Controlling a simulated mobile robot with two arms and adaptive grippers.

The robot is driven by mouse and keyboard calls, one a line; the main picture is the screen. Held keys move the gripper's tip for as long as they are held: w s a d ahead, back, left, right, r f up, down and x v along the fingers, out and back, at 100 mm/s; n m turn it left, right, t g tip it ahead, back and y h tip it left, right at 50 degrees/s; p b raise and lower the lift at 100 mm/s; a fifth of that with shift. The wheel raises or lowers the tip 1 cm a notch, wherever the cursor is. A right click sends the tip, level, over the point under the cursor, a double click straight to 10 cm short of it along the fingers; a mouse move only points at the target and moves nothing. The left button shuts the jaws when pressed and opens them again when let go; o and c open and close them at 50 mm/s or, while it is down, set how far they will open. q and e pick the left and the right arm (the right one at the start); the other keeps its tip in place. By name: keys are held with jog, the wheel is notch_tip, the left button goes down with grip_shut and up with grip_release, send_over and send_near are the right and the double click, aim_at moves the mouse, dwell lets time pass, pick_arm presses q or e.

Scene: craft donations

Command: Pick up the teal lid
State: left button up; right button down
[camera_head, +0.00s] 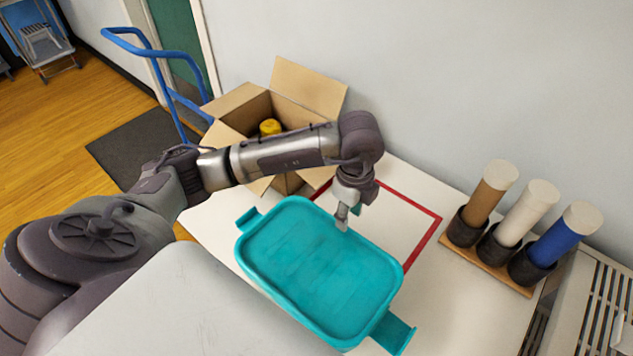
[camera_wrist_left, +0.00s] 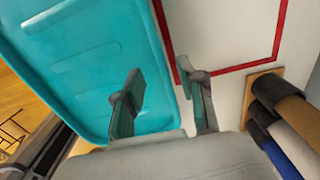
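The teal lid (camera_head: 320,270) is a shallow rounded rectangle with a raised rim and a tab at each end. It appears to lie on the white table, partly over a red outline. In the left wrist view the lid (camera_wrist_left: 95,65) fills the upper left. My left gripper (camera_head: 342,220) points down at the lid's far long rim. In the left wrist view my left gripper (camera_wrist_left: 160,72) is open, with one finger over the lid and the other outside its rim. Contact with the rim cannot be told. My right gripper is not in view.
An open cardboard box (camera_head: 240,110) with a yellow item (camera_head: 270,127) stands behind my left arm. A wooden rack (camera_head: 490,265) with brown, white and blue cylinders stands on the right. The red outline (camera_head: 424,234) encloses bare table (camera_head: 395,215). A blue hand truck (camera_head: 150,52) stands beyond.

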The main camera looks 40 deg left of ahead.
pick_arm(q)
notch_tip(320, 180, down, 4)
jog(key=shift+a+f+p, duration=0.1)
jog(key=shift+p, duration=0.45)
grip_shut()
